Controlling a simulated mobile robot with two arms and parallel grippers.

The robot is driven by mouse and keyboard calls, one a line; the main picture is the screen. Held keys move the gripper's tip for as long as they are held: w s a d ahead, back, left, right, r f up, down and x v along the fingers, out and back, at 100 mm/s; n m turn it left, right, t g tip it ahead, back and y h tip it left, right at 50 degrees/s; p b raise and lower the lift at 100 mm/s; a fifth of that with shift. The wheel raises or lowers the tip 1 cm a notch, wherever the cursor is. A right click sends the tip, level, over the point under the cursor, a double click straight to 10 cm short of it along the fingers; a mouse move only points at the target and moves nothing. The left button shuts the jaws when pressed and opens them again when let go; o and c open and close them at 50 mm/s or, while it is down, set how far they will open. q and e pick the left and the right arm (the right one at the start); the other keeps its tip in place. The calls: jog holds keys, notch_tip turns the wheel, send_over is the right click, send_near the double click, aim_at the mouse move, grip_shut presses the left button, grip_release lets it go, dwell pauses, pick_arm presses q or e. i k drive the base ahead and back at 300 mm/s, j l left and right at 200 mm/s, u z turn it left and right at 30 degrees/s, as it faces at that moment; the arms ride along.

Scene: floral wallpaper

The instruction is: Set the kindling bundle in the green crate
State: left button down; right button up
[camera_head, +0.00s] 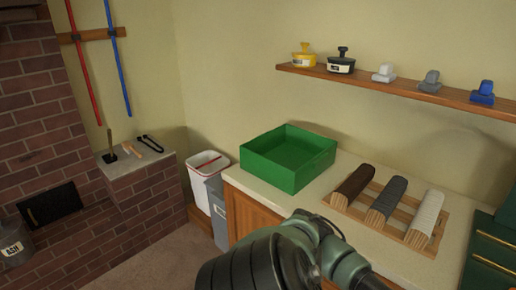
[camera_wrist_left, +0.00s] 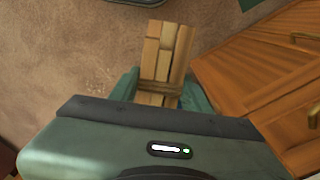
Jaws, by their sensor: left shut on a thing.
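The kindling bundle (camera_wrist_left: 162,52), several pale wooden sticks tied with a band, shows in the left wrist view. My left gripper (camera_wrist_left: 160,92) is shut on it, with one green finger on each side, and its far end sticks out beyond the fingers. Floor and a wooden cabinet front lie behind it in that view. The green crate (camera_head: 266,171) is an open box on the counter in the head view, and its visible inside looks empty. The head view shows part of my arm at the bottom but no gripper or kindling bundle. My right gripper is not in view.
The counter (camera_head: 335,172) also holds a wooden rack (camera_head: 402,226) with three rolls, brown, grey and white, right of the crate. A shelf (camera_head: 400,88) with several small items hangs above. A white bin (camera_head: 203,168) and a grey bin (camera_head: 220,222) stand left of the counter.

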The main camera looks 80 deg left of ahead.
aim_at(288, 163)
jog(key=k+j+u, duration=0.15)
jog(key=j, duration=0.25)
jog(key=k+j+u, duration=0.2)
jog(key=j, duration=0.2)
jog(key=k+j+u, duration=0.15)
jog(key=j, duration=0.3)
jog(key=k+j+u, duration=0.2)
jog(key=j, duration=0.25)
jog(key=j+u, duration=0.15)
jog(key=j, duration=0.3)
